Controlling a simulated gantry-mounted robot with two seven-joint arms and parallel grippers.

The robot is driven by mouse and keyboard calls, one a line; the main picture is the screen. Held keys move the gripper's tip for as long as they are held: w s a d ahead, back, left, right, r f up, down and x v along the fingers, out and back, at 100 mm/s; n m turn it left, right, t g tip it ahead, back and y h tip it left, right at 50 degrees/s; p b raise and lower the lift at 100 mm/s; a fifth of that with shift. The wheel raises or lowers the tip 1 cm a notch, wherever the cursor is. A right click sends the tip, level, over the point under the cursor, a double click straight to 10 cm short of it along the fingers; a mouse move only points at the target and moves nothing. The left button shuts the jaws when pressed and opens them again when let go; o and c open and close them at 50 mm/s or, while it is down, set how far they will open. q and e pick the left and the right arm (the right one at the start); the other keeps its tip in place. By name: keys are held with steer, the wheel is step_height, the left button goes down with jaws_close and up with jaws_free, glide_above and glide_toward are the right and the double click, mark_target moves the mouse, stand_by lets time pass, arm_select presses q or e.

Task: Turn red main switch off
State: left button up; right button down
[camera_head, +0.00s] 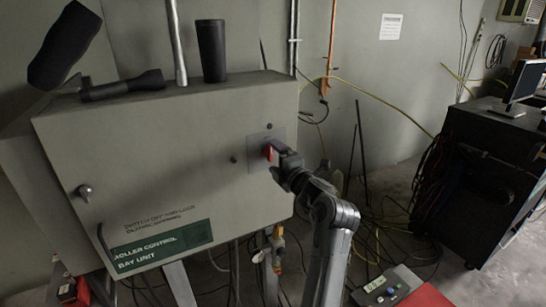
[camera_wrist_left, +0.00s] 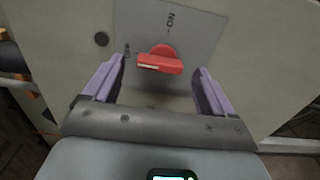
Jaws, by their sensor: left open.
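The red main switch (camera_head: 268,153) sits on a grey plate at the right of the cabinet front, partly hidden by my left gripper (camera_head: 277,157). In the left wrist view the red switch (camera_wrist_left: 160,60) lies crosswise, with a white mark at its left end. An "ON" label stands above it and a small, hard-to-read mark lies to its left. My left gripper (camera_wrist_left: 163,75) is open, its purple fingers on either side of the switch with gaps to both. Whether anything touches cannot be told. My right gripper is not in view.
The grey cabinet (camera_head: 160,165) bears a green label (camera_head: 160,246) and a latch (camera_head: 85,191). Dark cylindrical objects (camera_head: 211,50) stand or lie on top. Cables cover the floor at right, near a black cart (camera_head: 490,170) with a monitor (camera_head: 524,82).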

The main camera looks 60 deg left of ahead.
arm_select(q)
steer(key=d, duration=0.8)
steer(key=shift+s+d+b, duration=0.25)
steer(key=shift+s+b, duration=0.05)
steer(key=shift+b, duration=0.1)
